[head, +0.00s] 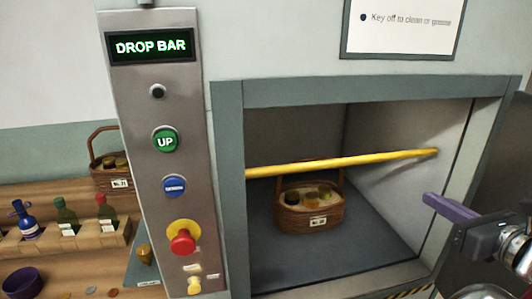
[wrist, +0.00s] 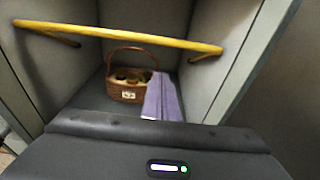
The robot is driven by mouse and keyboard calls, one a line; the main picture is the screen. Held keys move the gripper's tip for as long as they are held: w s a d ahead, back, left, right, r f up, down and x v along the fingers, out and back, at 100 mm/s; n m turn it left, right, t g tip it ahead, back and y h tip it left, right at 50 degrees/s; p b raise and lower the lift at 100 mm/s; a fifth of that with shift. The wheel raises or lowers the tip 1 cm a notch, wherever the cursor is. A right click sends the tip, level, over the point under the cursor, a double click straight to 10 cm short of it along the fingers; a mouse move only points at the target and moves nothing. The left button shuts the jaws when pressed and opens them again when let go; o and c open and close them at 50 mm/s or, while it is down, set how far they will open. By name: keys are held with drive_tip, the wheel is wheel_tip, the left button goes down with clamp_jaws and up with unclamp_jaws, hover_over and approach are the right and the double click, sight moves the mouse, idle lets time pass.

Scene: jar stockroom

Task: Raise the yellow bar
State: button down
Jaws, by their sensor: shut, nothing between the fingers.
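The yellow bar (head: 345,163) spans the front of the recessed bay, fairly low across the opening in the head view and rising slightly to the right. It also crosses the upper part of the wrist view (wrist: 120,37). My gripper (head: 432,201) is shut and empty, its purple fingers together at the right of the bay, below and apart from the bar. The fingers also show in the wrist view (wrist: 161,82), pointing into the bay. A wicker basket (head: 310,217) with several jars stands on the bay floor behind the bar.
A metal panel (head: 160,120) left of the bay has a display reading "DROP BAR", a green UP button (head: 165,141), a blue button (head: 174,186) and a red knob (head: 183,242). Bottles and another basket (head: 112,178) stand on wooden shelving at left. A sign (head: 403,25) hangs above.

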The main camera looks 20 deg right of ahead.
drive_tip(key=shift+w, duration=0.1)
drive_tip(key=w, duration=1.3)
drive_tip(key=shift+d+r, duration=0.3)
drive_tip(key=shift+d, duration=0.05)
drive_tip(key=shift+r, duration=0.15)
